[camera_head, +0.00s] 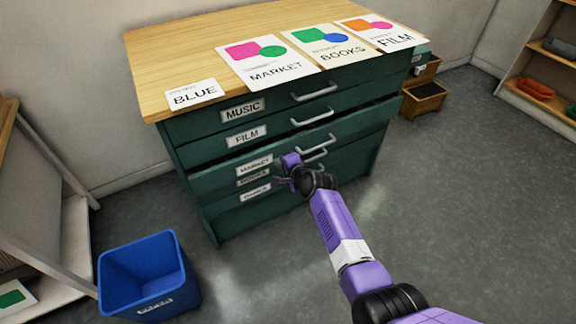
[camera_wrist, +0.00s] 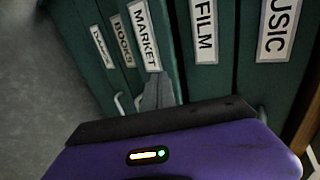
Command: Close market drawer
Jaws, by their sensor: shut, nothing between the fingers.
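The green cabinet has a wooden top (camera_head: 190,50). Its market drawer (camera_head: 225,171) is pulled out partway, with a dark gap above its front, which sticks out over the drawer below. The drawer's white label (camera_head: 255,165) also shows in the wrist view (camera_wrist: 144,35). Its silver handle (camera_head: 314,147) is to the right of the label. My gripper (camera_head: 283,172) is shut and empty at the drawer's front, between label and handle. In the wrist view its grey fingers (camera_wrist: 158,90) are close to the front by the label. I cannot tell whether they touch it.
The film drawer (camera_head: 290,130) and music drawer (camera_head: 275,103) are above. Cards (camera_head: 268,60) lie on the cabinet top. A blue bin (camera_head: 150,275) stands on the floor at front left. Shelves (camera_head: 545,75) stand at the right. The floor before the cabinet is open.

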